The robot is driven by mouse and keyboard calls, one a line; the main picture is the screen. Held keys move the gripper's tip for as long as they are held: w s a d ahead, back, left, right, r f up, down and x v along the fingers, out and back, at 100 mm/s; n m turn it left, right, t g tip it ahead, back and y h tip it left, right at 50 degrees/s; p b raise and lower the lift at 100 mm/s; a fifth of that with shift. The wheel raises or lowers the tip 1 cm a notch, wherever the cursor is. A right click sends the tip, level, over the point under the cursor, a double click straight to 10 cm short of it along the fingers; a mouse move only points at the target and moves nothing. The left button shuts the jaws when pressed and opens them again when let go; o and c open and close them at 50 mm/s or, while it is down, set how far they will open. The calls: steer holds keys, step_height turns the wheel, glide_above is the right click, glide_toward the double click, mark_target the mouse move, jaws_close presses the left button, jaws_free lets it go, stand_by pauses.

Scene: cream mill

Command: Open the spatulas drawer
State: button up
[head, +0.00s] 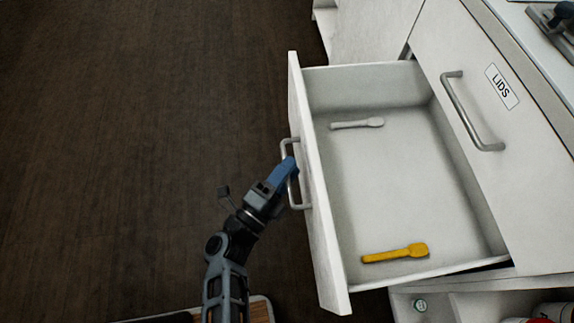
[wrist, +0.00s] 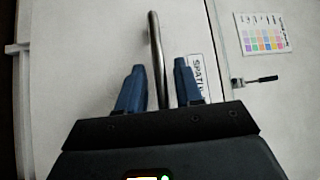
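The spatulas drawer (head: 318,215) is pulled far out in the head view, below the drawer labelled LIDS. A white spatula (head: 357,124) and a yellow spatula (head: 395,254) lie inside it. My gripper (head: 289,167) is at the drawer's metal bar handle (head: 284,150). In the wrist view the handle (wrist: 155,50) passes between the two blue fingers of my gripper (wrist: 158,85), with a narrow gap on each side, so the gripper looks open around it. The drawer front shows a label (wrist: 199,72) reading "SPATU", partly hidden by the right finger.
The LIDS drawer (head: 440,40) above is shut, with its own bar handle (head: 466,115). An open shelf (head: 460,303) with several items is below at the right. Dark wooden floor (head: 130,130) to the left is clear.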

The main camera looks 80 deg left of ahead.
steer(key=v, duration=0.7)
steer(key=shift+s+d, duration=0.3)
stand_by(0.5)
